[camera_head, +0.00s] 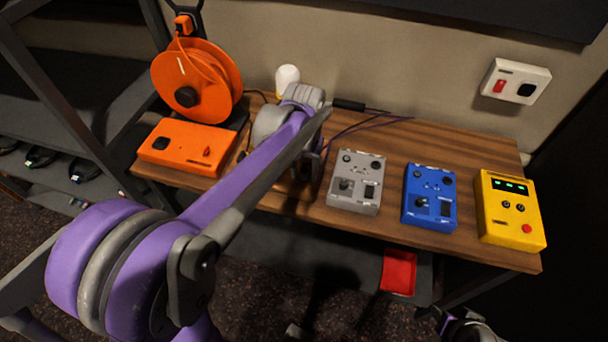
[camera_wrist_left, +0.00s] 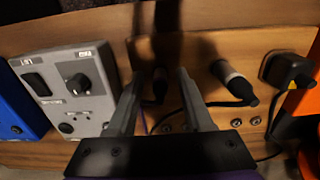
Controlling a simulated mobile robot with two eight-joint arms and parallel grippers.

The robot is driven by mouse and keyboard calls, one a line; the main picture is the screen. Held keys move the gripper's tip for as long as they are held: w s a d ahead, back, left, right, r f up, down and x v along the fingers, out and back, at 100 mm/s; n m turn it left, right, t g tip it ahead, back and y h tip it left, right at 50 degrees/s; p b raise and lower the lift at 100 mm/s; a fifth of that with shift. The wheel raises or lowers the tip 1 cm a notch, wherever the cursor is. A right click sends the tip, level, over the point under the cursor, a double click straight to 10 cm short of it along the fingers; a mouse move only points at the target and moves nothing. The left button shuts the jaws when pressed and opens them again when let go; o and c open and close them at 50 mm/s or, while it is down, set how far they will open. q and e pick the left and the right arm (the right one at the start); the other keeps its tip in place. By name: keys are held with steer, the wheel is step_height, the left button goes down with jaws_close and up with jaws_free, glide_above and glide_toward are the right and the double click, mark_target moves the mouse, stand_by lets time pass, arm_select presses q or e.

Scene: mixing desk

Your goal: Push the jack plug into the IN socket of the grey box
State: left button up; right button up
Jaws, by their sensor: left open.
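The grey box (camera_head: 357,182) stands on the wooden desk, left of the blue box; in the left wrist view it is at the left (camera_wrist_left: 72,88). Its small labels are unreadable, so I cannot tell which socket is IN. My left gripper (camera_head: 305,167) is low over the desk, left of the grey box, partly hidden by its arm. In the left wrist view its fingers (camera_wrist_left: 160,98) are apart, with a dark plug (camera_wrist_left: 160,84) showing between them, not clearly touched. A plug with a pale band (camera_wrist_left: 232,80) lies to its right. A part of my right arm shows at the lower right.
The blue box (camera_head: 430,197) and yellow box (camera_head: 511,210) stand to the right. The orange box (camera_head: 187,147) and orange cable reel (camera_head: 197,82) are at the left. A black power plug (camera_wrist_left: 290,72) lies right in the wrist view. Thin cables cross the desk (camera_head: 450,140).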

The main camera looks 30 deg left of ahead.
mark_target(304, 168)
stand_by(0.9)
arm_select(q)
jaws_close()
steer(key=shift+r, duration=0.2)
arm_select(e)
steer(key=shift+r, duration=0.2)
stand_by(1.1)
arm_select(q)
steer(key=shift+r+p, duration=1.75)
steer(key=shift+r, duration=1.1)
arm_select(e)
steer(key=shift+w+r, duration=0.25)
steer(key=shift+r, duration=0.45)
steer(key=shift+w+r, duration=0.25)
steer(key=shift+r, duration=0.5)
steer(key=shift+w+r, duration=0.25)
steer(key=shift+r, duration=0.45)
